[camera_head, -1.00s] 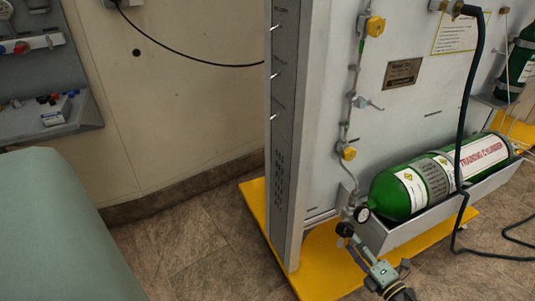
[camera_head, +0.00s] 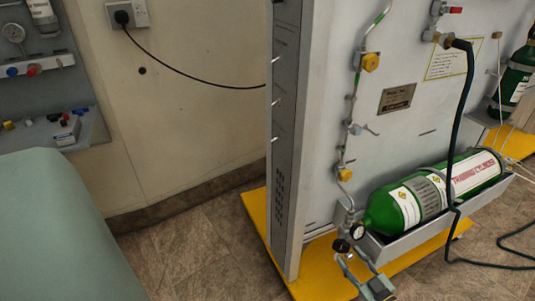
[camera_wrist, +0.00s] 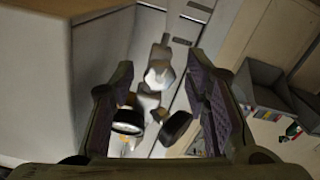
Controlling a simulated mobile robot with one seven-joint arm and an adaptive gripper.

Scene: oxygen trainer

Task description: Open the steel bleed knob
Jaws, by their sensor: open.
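A small steel handle (camera_head: 362,129) sticks out from the pipe on the grey panel, between two yellow valve knobs; it may be the bleed knob, but I cannot be sure. My gripper (camera_head: 356,259) is at the bottom of the head view, below this handle and close to a round gauge (camera_head: 357,231) and a black knob (camera_head: 341,246). In the wrist view my open gripper (camera_wrist: 162,85) has a pale, blurred metal fitting (camera_wrist: 160,75) between its fingers. The gauge (camera_wrist: 128,120) and black knob (camera_wrist: 176,127) also show there. I see nothing held.
A green training cylinder (camera_head: 395,210) lies in a grey tray (camera_head: 410,238) right of the gripper. A black hose (camera_head: 461,120) hangs in front of it. Yellow knobs (camera_head: 371,62) (camera_head: 344,174) sit on the pipe. A green couch (camera_head: 60,230) stands left; floor between is free.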

